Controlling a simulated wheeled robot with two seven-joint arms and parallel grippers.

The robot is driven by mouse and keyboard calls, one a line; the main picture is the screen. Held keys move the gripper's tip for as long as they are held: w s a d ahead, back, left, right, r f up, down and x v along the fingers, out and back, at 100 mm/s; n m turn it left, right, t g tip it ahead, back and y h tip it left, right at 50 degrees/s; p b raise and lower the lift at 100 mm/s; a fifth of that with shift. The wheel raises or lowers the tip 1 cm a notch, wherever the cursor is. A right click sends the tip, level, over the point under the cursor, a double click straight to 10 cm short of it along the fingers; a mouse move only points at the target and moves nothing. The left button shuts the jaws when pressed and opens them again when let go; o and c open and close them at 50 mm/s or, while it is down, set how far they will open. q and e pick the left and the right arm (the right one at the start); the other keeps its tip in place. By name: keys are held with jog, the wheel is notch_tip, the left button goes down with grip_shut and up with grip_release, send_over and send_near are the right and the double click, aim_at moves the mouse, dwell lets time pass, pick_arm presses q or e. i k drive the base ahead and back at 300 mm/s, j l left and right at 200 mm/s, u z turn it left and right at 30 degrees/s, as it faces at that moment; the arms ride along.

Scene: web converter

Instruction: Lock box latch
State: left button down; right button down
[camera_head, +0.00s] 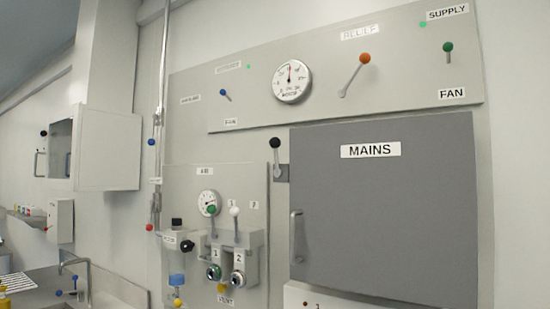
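A large grey box door labelled MAINS (388,220) fills the right of the head view and looks shut. A vertical bar handle (297,237) is on its left side. A latch lever with a black knob (275,143) stands upright by the door's upper left corner, above a small grey bracket (281,173). I cannot tell whether the latch is engaged. Neither of my grippers is in view.
Above the door is a panel with a gauge (291,81), an orange-knobbed lever (365,58) and a green-knobbed lever (447,47). Left of the door, a panel carries valves (238,258) that protrude. A vertical pipe (160,110) and a sink tap (76,262) are further left.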

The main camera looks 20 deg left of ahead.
aim_at(274, 143)
jog(key=i+j+z, duration=0.1)
jog(key=j, duration=0.55)
jog(key=i+j+z, duration=0.15)
jog(key=j, duration=0.5)
jog(key=i+j+z, duration=0.1)
jog(key=j, duration=0.6)
